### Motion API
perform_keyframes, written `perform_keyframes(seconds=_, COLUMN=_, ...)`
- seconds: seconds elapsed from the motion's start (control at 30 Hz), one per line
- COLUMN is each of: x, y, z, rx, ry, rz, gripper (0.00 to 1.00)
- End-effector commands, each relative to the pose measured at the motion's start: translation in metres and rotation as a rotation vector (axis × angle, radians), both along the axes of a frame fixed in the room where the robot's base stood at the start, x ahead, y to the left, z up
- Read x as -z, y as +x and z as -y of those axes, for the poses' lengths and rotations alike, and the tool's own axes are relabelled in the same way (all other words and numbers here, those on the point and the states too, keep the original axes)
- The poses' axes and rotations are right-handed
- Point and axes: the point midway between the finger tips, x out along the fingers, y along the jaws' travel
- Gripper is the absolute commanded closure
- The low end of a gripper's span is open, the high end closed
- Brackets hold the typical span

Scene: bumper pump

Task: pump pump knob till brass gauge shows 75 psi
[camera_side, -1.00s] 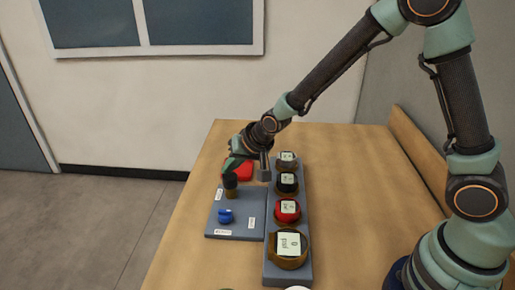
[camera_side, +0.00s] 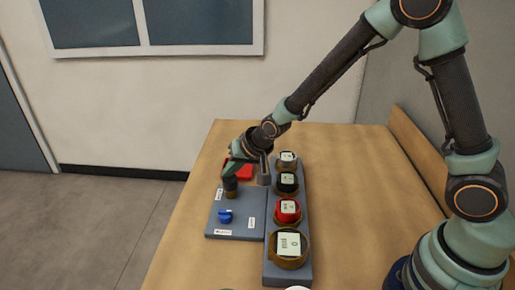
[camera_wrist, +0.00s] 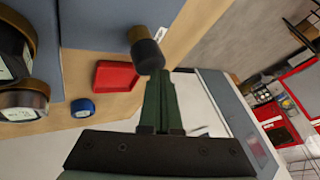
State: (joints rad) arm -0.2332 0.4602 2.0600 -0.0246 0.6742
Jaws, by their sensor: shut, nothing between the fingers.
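The pump knob (camera_side: 230,187) is a dark upright cylinder on the grey base plate in the side view. In the wrist view the pump knob (camera_wrist: 148,55) shows a black cap on a brass-coloured stem. My gripper (camera_side: 231,172) is shut and empty, its green fingertips at the top of the knob in the side view. In the wrist view my gripper (camera_wrist: 172,73) ends beside the cap; I cannot tell if they touch. The brass gauge (camera_side: 288,246) is the nearest in the row, with a brown-gold rim, and appears to read 0 psi.
Behind it stand a red gauge (camera_side: 287,210), a black gauge (camera_side: 287,183) and a grey gauge (camera_side: 286,160). A blue knob (camera_side: 225,216) sits in front of the pump knob, and a red square part (camera_side: 240,168) behind. The wooden table (camera_side: 350,200) is clear to the right.

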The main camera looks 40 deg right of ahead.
Motion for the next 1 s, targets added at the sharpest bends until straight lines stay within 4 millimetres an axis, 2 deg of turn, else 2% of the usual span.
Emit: perform_keyframes(seconds=1.0, x=0.012, y=-0.002, z=0.000, rx=0.000, ry=-0.002, rz=-0.008, gripper=1.00)
